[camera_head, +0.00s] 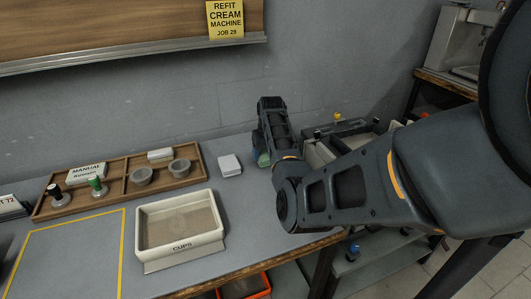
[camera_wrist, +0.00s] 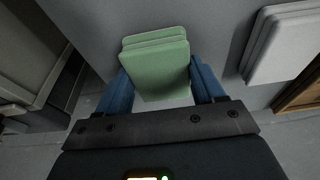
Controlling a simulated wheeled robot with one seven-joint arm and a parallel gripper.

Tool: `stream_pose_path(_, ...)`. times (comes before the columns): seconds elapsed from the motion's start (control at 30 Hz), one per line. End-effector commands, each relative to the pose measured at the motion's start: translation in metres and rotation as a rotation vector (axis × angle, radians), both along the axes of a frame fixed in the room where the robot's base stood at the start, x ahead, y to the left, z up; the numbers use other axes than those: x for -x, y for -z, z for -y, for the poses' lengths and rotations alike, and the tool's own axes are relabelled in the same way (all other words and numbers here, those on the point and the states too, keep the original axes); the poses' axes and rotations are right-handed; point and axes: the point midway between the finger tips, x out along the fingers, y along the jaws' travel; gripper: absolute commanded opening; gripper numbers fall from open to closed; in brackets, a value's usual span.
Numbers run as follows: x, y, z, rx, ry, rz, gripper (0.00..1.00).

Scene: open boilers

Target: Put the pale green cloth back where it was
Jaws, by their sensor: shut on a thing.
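The pale green cloth (camera_wrist: 157,68) is a folded, layered square held between the blue fingers of my gripper (camera_wrist: 163,84) in the wrist view. My arm hides the rest. I cannot tell whether the cloth touches the table.
A white folded cloth (camera_head: 230,165) lies just left of my gripper. A cream CUPS tray (camera_head: 146,257) stands in front, and a wooden tray (camera_head: 112,205) with cups and tampers at left. Grey bins (camera_head: 319,153) stand right, beyond the table's edge.

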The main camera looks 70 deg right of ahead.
Motion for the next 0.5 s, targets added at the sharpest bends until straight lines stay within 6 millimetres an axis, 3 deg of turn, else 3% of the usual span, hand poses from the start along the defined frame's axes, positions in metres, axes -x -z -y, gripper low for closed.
stream_pose_path(0.07, 0.0, 0.0031, 0.0, 0.0, 0.0, 0.0, 0.24)
stream_pose_path(0.1, 0.0001, 0.002, 0.0001, 0.0, 0.0, 0.0, 0.72)
stream_pose_path(0.33, 0.0, 0.0019, 0.0, 0.0, 0.0, 0.0, 0.94)
stream_pose_path(0.5, 0.0, 0.0018, 0.0, 0.0, 0.0, 0.0, 0.94)
